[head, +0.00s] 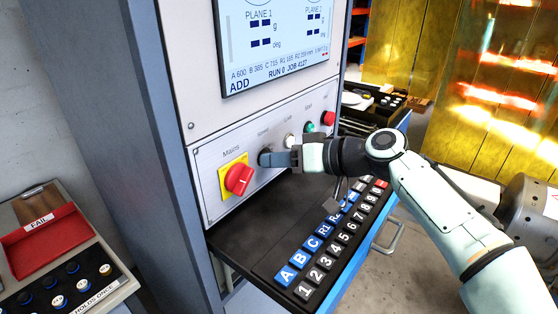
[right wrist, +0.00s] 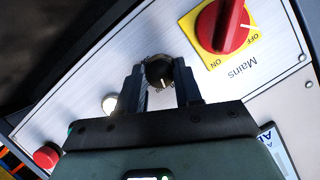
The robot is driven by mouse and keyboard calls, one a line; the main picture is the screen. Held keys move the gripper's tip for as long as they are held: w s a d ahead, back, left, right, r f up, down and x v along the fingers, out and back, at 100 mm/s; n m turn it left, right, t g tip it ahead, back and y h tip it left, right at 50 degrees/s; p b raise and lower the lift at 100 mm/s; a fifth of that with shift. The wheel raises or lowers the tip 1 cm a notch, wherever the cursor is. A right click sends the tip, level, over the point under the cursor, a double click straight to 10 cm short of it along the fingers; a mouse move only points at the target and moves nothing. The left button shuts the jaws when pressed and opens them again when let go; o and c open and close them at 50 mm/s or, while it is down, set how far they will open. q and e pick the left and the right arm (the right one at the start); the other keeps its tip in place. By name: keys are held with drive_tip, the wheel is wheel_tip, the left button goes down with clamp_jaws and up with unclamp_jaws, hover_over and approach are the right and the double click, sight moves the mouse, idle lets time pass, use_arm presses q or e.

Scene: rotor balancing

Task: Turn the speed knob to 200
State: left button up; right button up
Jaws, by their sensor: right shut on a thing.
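The speed knob (right wrist: 158,72) is a small dark round knob with a pale pointer line on the light control panel (head: 215,165). In the head view the knob (head: 265,157) is partly hidden by my right gripper (head: 281,158). In the right wrist view my right gripper (right wrist: 160,82) has a dark finger on each side of the knob and is shut on it. The scale marks around the knob are too small to read. The screen (head: 275,40) above shows "RUN 0 JOB 4127"; I see no speed value I can make out. My left gripper is out of view.
The red mains switch (head: 239,179) on its yellow plate sits close to the left of the knob. A white button (head: 290,140), a green one (head: 310,127) and a red one (head: 329,118) are to the right. A lettered key tray (head: 245,245) juts out below.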

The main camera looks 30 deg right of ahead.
drive_tip(key=shift+d+f+m+y+b, duration=0.1)
drive_tip(key=shift+m+y+b, duration=0.25)
drive_tip(key=shift+m+y, duration=1)
drive_tip(key=shift+m+h, duration=0.25)
drive_tip(key=shift+m, duration=0.1)
drive_tip(key=o, duration=1)
drive_tip(key=shift+o, duration=0.2)
drive_tip(key=v, duration=1.3)
drive_tip(key=shift+d, duration=0.2)
drive_tip(key=shift+s, duration=0.1)
